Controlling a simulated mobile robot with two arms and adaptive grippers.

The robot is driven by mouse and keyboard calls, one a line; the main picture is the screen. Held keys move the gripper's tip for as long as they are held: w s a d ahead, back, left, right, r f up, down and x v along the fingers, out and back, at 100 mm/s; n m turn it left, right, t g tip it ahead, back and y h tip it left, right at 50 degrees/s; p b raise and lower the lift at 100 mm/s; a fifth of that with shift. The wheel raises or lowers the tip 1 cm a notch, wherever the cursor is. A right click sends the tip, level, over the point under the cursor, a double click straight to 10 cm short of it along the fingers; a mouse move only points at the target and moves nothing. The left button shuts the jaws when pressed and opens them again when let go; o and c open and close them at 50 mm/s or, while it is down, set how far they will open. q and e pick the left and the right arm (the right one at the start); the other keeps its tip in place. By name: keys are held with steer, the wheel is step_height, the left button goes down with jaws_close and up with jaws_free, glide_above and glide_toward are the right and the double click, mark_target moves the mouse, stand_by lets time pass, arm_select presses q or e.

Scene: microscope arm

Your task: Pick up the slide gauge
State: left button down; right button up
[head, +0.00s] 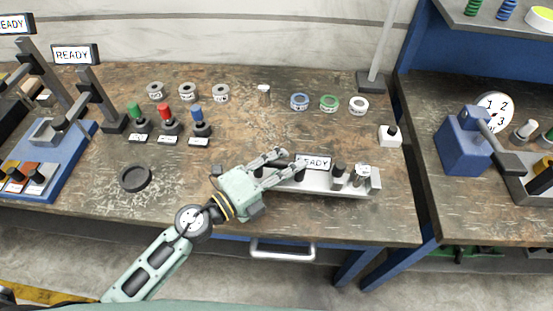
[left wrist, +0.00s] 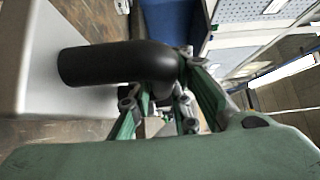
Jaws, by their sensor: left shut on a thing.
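My left gripper (head: 290,161) reaches over a long grey metal rack (head: 355,187) near the front edge of the bench. In the left wrist view, its green and grey fingers (left wrist: 165,105) are shut on a smooth black rounded handle (left wrist: 115,64) beside a pale grey block (left wrist: 35,60). I take this handle to belong to the slide gauge, but its lower part is hidden. In the head view the fingers cover much of it. My right gripper is not in view.
Green, red and blue handled pieces (head: 166,122), several rings (head: 300,102) and a black round dish (head: 135,178) are around. Bench between rings and rack is mostly clear.

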arm_select(q)
steer(key=s+d+r+p, duration=0.3)
steer(key=d+r+p, duration=0.2)
steer(key=d+p, duration=0.1)
steer(key=shift+s+d+r, duration=0.3)
steer(key=shift+d+r, duration=0.1)
steer(key=shift+d, duration=0.4)
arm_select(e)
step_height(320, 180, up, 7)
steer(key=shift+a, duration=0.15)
